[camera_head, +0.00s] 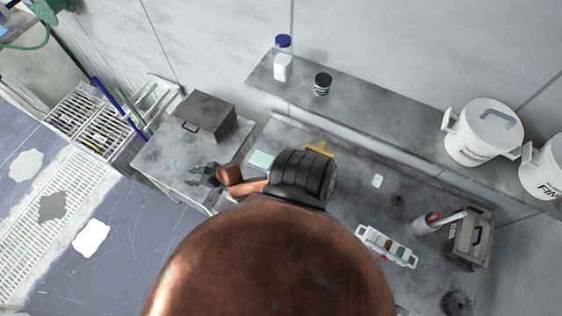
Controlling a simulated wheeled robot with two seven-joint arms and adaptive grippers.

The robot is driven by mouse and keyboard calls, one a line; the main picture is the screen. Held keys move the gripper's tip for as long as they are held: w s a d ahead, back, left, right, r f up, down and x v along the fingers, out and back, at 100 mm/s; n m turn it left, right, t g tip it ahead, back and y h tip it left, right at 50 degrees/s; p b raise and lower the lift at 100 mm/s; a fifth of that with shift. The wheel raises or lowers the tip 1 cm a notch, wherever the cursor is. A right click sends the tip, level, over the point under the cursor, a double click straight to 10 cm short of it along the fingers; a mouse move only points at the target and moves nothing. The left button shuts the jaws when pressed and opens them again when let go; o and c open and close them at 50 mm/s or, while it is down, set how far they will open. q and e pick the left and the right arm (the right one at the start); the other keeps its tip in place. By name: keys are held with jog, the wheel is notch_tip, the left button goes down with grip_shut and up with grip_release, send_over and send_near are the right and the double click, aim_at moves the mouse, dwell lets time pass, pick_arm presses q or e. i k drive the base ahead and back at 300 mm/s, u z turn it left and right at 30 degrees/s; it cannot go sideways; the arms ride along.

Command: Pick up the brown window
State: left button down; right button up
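I cannot make out a brown window for certain. A white rack (375,240) on the bench at the lower right holds several small coloured pieces, too small to identify. A pale green rectangular piece (262,159) lies on the bench beside my arm. My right gripper (207,175) shows as small dark parts at the end of my copper-coloured arm, over the left part of the bench. I cannot see whether its fingers are open or shut, or whether they hold anything. My arm hides much of the front bench. My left gripper is not in view.
A grey lidded box (207,116) stands on the left bench. A raised shelf holds a white bottle (282,67), a dark jar (322,84) and white buckets (482,134). A red-and-white bottle (428,222) and a dark metal box (469,240) stand at the right.

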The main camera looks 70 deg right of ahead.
aim_at(388, 244)
jog(key=i, duration=0.9)
jog(key=z, duration=4.1)
